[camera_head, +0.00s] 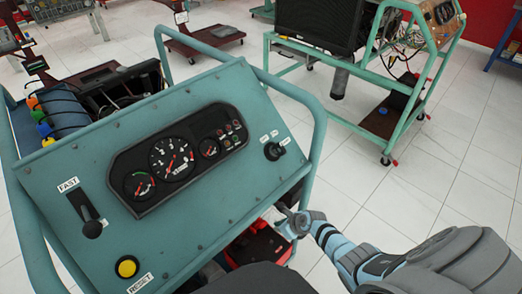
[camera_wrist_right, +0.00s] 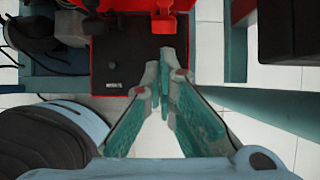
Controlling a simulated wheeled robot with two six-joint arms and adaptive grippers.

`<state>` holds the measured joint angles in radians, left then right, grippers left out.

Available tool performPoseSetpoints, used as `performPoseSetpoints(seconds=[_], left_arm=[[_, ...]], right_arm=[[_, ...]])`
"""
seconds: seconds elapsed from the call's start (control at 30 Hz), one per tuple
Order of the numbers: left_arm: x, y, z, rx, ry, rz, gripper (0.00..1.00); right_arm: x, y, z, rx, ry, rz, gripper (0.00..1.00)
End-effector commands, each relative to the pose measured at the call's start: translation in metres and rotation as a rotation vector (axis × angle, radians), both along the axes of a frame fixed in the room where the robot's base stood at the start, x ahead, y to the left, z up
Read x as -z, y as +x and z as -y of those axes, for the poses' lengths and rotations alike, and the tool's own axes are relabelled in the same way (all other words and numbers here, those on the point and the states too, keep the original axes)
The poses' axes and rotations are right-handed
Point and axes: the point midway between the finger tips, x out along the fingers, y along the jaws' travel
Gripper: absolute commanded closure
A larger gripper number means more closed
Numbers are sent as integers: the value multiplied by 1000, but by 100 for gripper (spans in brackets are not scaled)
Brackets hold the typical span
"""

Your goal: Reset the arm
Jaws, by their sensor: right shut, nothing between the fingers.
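My right arm comes in from the lower right in the head view. Its gripper (camera_head: 293,222) is beside the lower right edge of the teal control panel (camera_head: 225,85), over the red part low in the trainer's frame. In the right wrist view the fingers (camera_wrist_right: 166,88) meet at their tips, shut with nothing between them. The panel carries a black gauge cluster (camera_head: 180,160), a FAST lever (camera_head: 84,214), a yellow RESET button (camera_head: 127,267) and a key switch (camera_head: 274,150). My left gripper is not in view.
A red part (camera_head: 258,246) sits under the panel; the right wrist view shows red parts and a black box (camera_wrist_right: 125,62) below the gripper. Teal frame tubes (camera_head: 319,130) surround the panel. Another engine trainer (camera_head: 385,120) stands behind right. White tiled floor (camera_head: 345,165) is clear between them.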

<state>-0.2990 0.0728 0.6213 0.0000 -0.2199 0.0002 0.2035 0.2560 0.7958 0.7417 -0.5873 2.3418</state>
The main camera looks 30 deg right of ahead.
Motion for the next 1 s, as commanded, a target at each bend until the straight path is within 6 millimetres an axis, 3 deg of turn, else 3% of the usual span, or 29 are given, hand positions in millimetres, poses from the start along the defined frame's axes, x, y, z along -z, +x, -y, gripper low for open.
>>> performPoseSetpoints(seconds=[0.27,0.37,0.47,0.57,0.63,0.7,0.77,0.83,0.9,1.0], left_arm=[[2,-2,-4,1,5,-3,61],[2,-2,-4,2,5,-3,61],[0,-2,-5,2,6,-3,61],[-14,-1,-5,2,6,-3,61],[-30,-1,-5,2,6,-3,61],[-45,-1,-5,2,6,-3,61],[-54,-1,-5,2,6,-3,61],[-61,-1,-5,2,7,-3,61],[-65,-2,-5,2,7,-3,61],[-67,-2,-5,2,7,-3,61]], right_arm=[[2,-1,1,-59,-37,11,100],[2,2,8,-306,-220,62,100],[8,-3,24,-789,-589,100,100],[29,-55,27,-1478,-977,48,100],[48,-123,18,-2043,-1154,0,100],[60,-198,3,-2491,-1194,0,100],[66,-253,-10,-2686,-1146,19,100],[68,-304,-22,-2755,-1056,31,100],[67,-340,-30,-2773,-982,37,100],[66,-365,-35,-2783,-933,39,100]])
